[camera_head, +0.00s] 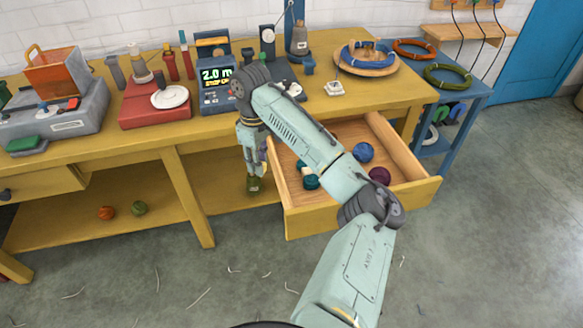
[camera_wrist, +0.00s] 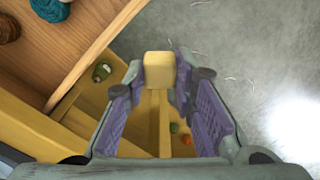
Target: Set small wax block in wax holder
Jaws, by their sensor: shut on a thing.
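A small pale-yellow wax block (camera_wrist: 160,72) sits between the purple pads of my gripper (camera_wrist: 159,82) in the wrist view. My gripper is shut on it, with the block at the fingertips. In the head view my gripper (camera_head: 252,155) points down in front of the table edge, left of the open drawer, and I cannot make out the block there. I cannot identify the wax holder for sure. A small whitish item (camera_head: 335,88) lies on the tabletop right of my arm.
An open wooden drawer (camera_head: 412,190) with several yarn balls juts out beside my gripper. The yellow table (camera_head: 130,140) carries a display box (camera_head: 215,78), a red scale (camera_head: 155,108) and a round wooden tray (camera_head: 385,68). Orange (camera_head: 106,213) and green (camera_head: 139,208) balls lie on the lower shelf.

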